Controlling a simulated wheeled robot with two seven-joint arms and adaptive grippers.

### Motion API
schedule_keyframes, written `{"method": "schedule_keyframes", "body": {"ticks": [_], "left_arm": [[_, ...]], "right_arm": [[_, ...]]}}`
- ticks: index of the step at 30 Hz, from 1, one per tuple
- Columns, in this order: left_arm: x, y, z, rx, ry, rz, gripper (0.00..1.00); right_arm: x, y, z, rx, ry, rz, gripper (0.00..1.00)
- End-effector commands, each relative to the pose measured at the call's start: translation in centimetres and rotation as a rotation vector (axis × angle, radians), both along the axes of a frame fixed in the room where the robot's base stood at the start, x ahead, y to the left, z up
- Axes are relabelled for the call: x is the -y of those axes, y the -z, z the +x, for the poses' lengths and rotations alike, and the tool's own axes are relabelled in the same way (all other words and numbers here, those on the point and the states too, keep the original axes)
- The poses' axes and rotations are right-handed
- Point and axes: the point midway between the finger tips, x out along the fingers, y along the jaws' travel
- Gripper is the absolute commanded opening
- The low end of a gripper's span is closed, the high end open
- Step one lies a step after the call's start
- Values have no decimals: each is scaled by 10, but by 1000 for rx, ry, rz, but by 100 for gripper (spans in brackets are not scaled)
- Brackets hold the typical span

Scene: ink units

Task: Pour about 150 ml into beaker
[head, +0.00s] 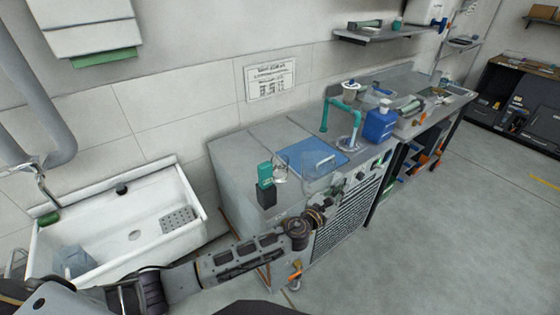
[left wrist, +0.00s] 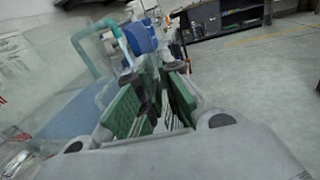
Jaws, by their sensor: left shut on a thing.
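My left gripper (head: 350,184) is at the front edge of the grey bench, shut on a clear vessel (head: 317,180) whose outline is faint against the blue mat. In the left wrist view its green-padded fingers (left wrist: 154,108) show, with a large clear surface (left wrist: 85,90) on their left; I cannot see any liquid level in it. A small clear glass vessel (head: 280,170), perhaps the beaker, is to the left of the held vessel, by a teal and black device (head: 266,184). My right gripper is not in view.
A blue mat (head: 310,152) lies on the bench. A teal stand (head: 326,113) and a blue bottle (head: 380,126) are behind to the right, with trays beyond. A white sink (head: 178,192) is at the left. The floor at right is clear.

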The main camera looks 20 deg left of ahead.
Motion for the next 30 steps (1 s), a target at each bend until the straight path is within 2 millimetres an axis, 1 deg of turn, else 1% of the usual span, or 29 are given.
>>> {"method": "schedule_keyframes", "body": {"ticks": [9,30], "left_arm": [[0,-1,0,1,0,0,0],[0,-1,0,1,0,0,0]], "right_arm": [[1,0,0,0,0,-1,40],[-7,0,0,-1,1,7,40]]}}
